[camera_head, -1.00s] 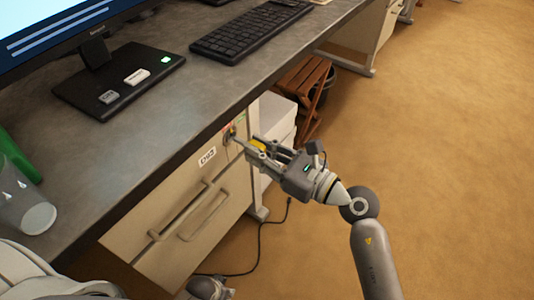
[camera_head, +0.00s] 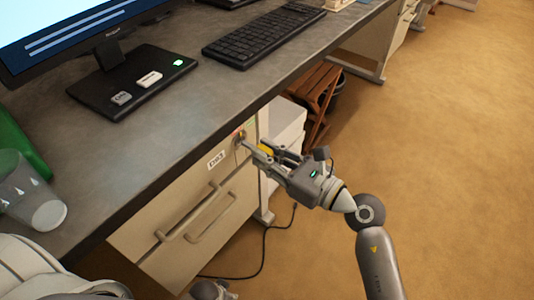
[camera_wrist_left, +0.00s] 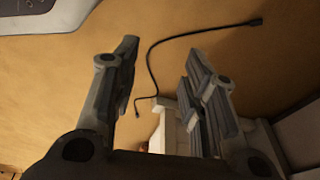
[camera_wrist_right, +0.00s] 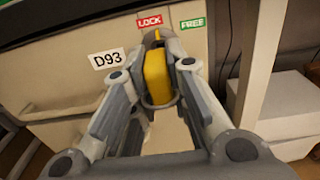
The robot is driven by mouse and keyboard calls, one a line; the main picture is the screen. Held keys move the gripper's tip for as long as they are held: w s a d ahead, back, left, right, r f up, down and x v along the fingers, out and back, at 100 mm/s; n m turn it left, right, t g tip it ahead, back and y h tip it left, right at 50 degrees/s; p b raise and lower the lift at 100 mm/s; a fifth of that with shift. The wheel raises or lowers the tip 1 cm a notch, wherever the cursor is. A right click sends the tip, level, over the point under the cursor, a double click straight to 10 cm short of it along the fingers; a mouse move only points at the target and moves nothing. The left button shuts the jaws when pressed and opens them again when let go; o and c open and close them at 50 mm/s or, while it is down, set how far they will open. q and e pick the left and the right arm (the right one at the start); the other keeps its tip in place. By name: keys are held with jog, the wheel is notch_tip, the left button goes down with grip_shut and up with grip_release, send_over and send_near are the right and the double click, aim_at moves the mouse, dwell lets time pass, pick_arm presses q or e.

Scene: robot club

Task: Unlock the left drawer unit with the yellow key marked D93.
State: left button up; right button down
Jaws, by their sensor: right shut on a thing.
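The left drawer unit (camera_head: 150,235) is beige and stands under the desk, with a white D93 label (camera_wrist_right: 107,58) on its front. Its lock (camera_head: 240,138) sits near the top right of the front, with a red LOCK sticker (camera_wrist_right: 150,22) and a green FREE sticker (camera_wrist_right: 192,24) above. My right gripper (camera_head: 255,150) is shut on the yellow key (camera_wrist_right: 157,75). The key's tip end is at the lock; how deep it sits is hidden. My left gripper (camera_wrist_left: 160,85) is open and empty, low by the floor; little of it shows in the head view.
The grey desk top (camera_head: 165,125) overhangs the drawer unit. A keyboard (camera_head: 262,35), a monitor stand (camera_head: 130,85) and a clear cup (camera_head: 35,200) are on it. A black cable (camera_head: 262,250) lies on the floor. A brown wooden stool (camera_head: 318,90) stands beyond; the right floor is clear.

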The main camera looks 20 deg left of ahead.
pick_arm(q)
jog(key=shift+s+f, duration=0.25)
jog(key=shift+f, duration=0.05)
jog(key=shift+w+r, duration=0.2)
jog(key=shift+w, duration=0.15)
jog(key=shift+s+f, duration=0.45)
jog(key=shift+s, duration=0.1)
jog(key=shift+w, duration=0.2)
pick_arm(e)
jog(key=shift+a, duration=0.1)
jog(key=shift+w+a, duration=0.1)
pick_arm(q)
jog(key=shift+s+f, duration=0.4)
jog(key=shift+s, duration=0.1)
